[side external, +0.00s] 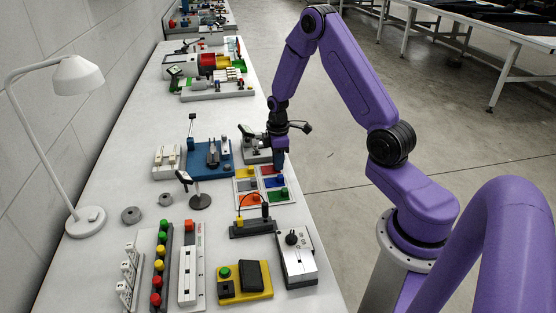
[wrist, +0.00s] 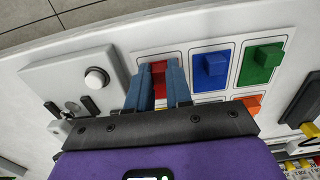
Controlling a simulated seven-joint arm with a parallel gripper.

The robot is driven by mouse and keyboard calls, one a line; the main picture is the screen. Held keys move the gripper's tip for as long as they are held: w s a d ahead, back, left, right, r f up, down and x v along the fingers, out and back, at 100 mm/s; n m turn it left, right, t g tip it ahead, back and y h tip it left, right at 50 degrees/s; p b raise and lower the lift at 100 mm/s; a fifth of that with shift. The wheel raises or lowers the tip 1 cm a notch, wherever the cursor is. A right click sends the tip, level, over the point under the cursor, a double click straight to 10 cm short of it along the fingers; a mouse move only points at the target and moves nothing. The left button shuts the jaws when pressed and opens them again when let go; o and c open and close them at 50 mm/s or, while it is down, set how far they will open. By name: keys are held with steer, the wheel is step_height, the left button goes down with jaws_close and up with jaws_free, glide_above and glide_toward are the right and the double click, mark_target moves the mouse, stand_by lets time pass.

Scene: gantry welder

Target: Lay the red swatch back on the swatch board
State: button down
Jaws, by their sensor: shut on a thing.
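My gripper (wrist: 158,82) is shut on the red swatch (wrist: 158,72), with a blue finger on each side of it. In the wrist view the swatch sits over the outlined cell at the left end of the white swatch board (wrist: 187,54). I cannot tell whether it touches the board. A blue swatch (wrist: 214,66), a green swatch (wrist: 262,62) and a partly hidden orange swatch (wrist: 250,104) lie on the board. In the side external view my gripper (side external: 279,167) points down at the far right corner of the board (side external: 237,187), and some red shows beside it.
A pale box with a white knob (wrist: 96,78) stands left of the board in the wrist view.

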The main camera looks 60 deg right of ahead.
steer(key=c, duration=0.9)
jaws_free()
steer(key=shift+c, duration=0.2)
steer(key=shift+r, duration=0.1)
step_height(320, 180, up, 17)
steer(key=shift+r, duration=0.15)
